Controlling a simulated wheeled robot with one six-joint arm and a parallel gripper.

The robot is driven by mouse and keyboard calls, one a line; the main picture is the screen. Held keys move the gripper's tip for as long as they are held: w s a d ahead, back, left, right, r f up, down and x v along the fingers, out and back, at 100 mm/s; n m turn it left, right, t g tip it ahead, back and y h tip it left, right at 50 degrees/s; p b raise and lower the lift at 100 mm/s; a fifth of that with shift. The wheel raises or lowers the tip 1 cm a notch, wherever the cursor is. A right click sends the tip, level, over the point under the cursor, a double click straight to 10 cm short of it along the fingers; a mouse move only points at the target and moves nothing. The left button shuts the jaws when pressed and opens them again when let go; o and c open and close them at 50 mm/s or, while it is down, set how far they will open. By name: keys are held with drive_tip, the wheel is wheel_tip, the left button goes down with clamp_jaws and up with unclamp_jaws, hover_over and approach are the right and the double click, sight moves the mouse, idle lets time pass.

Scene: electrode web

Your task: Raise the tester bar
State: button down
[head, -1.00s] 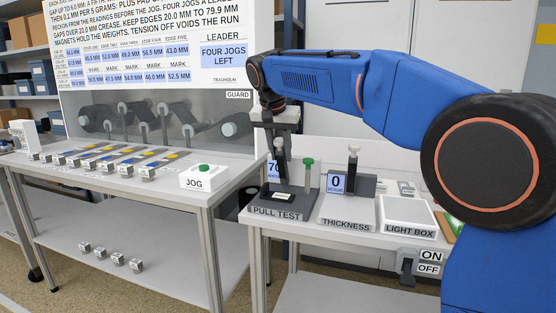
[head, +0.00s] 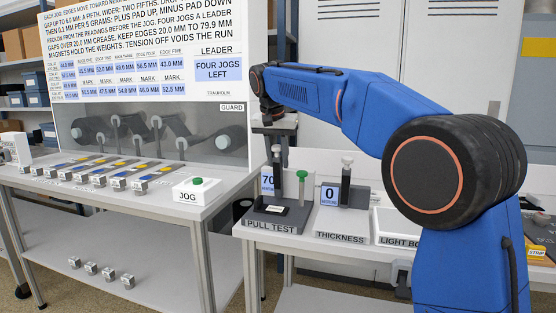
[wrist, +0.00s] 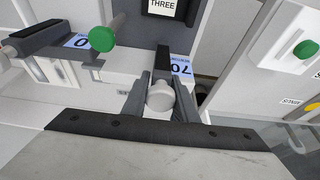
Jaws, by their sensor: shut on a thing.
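The pull tester (head: 268,216) is a dark base on the right bench, with a small white sample piece on it and a display (head: 267,182) reading 70. My gripper (head: 277,147) is above it, pointing down at its dark upright. In the wrist view, my gripper (wrist: 160,92) has its two dark fingers closed on either side of the tester bar's round pale knob (wrist: 160,97). A card reading THREE (wrist: 163,4) shows at the top edge there. The lower part of the bar is hidden in the wrist view.
A green-knobbed post (head: 301,177) stands just right of the bar. The thickness gauge (head: 343,229), reading 0, and the light box (head: 400,225) are further right. The left bench holds a JOG button (head: 197,182) and several small weights. The screen (head: 219,71) reads four jogs left.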

drive_tip(key=shift+f, duration=0.15)
drive_tip(key=c, duration=1.7)
unclamp_jaws()
drive_tip(key=shift+w, duration=0.1)
drive_tip(key=shift+c, duration=0.2)
drive_tip(key=v, duration=1.7)
drive_tip(key=shift+r, duration=0.25)
